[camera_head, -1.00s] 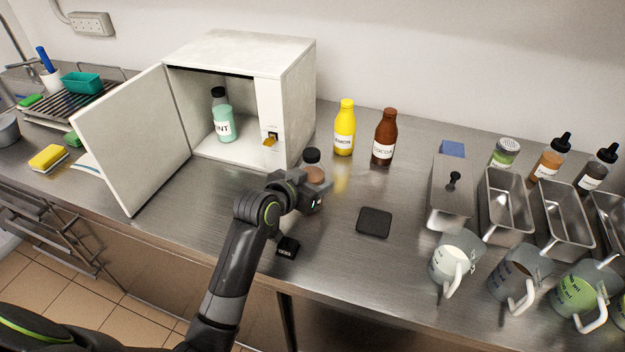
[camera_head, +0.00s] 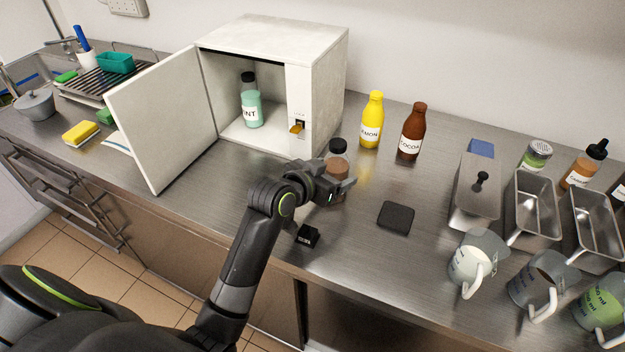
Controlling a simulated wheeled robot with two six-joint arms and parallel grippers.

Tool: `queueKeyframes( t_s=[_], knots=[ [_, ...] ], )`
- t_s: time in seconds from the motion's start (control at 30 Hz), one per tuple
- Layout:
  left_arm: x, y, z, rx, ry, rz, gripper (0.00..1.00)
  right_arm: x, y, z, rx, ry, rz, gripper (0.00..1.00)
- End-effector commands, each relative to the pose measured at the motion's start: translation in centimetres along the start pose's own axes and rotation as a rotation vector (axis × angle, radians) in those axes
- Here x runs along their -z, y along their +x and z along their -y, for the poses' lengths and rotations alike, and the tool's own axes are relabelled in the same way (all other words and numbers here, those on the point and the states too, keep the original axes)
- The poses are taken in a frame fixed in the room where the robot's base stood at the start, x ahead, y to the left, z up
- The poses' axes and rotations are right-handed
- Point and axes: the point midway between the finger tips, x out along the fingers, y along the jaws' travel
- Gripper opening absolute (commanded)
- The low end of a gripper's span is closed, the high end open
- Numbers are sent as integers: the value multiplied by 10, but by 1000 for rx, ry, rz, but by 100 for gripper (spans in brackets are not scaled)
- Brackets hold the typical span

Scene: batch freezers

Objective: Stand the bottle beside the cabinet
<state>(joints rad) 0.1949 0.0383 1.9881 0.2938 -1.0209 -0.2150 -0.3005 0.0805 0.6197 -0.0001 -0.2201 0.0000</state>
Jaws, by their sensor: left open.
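A white cabinet (camera_head: 324,85) stands on the steel counter with its door (camera_head: 163,125) swung open to the left. A bottle with a black cap and brown contents (camera_head: 337,163) stands upright on the counter just right of the cabinet's front corner. My left gripper (camera_head: 340,188) is open at this bottle and hides part of its lower body; I cannot tell whether the fingers touch it. A mint-green bottle with a dark cap (camera_head: 251,108) stands upright inside the cabinet. My right gripper is not in view.
A yellow lemon bottle (camera_head: 371,120) and a brown cocoa bottle (camera_head: 411,132) stand behind, to the right. A black square pad (camera_head: 396,218) and small black block (camera_head: 307,236) lie in front. Metal tins (camera_head: 533,212) and mugs (camera_head: 476,262) crowd the right.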

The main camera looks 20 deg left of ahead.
Motion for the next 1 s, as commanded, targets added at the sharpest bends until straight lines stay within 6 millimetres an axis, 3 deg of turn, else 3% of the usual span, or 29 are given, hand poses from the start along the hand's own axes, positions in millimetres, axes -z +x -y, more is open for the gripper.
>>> queueKeyframes(
  t_s=[0.3, 0.5, 0.7, 1.0],
  knots=[
    [-1, -59, 0, 1, 3, 0, 74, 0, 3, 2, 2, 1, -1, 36],
    [0, -86, 0, 0, 2, -1, 74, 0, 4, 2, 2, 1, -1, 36],
    [0, -96, 0, 0, 1, 1, 74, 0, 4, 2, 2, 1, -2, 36],
    [0, -97, 0, -1, 1, 1, 74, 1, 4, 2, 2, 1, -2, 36]
  ],
)
